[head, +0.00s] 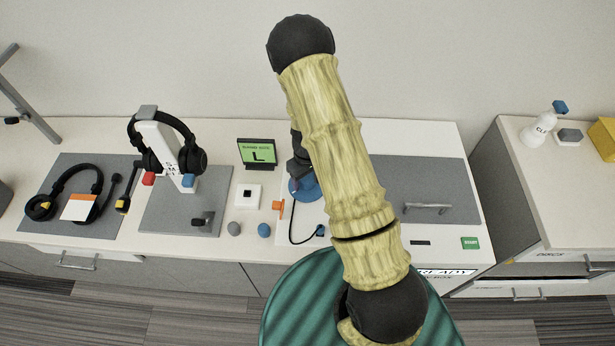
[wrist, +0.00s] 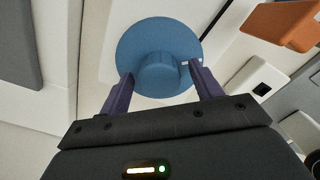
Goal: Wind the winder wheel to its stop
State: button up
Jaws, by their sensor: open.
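The winder wheel (wrist: 150,32) is a blue disc with a raised round hub, seen close up in the wrist view. A small pale mark shows at its right side. In the head view the blue wheel (head: 308,189) is on the worktop, partly hidden behind my arm. My gripper (wrist: 160,70) is open, with one purple finger on each side of the hub. I cannot tell whether the fingers touch the hub. In the head view my dark gripper (head: 296,168) is just above the wheel, mostly hidden by my arm.
An orange lever (head: 278,207) and a small white box (head: 247,196) are left of the wheel. A green sign marked L (head: 257,152) stands behind them. A headset (head: 190,158) hangs on a white stand. A grey panel with a handle (head: 427,208) lies to the right.

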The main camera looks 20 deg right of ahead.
jog(key=shift+f, duration=0.25)
jog(key=shift+w, duration=0.1)
jog(key=c, duration=1)
jog(key=shift+o, duration=0.2)
jog(key=shift+m, duration=0.5)
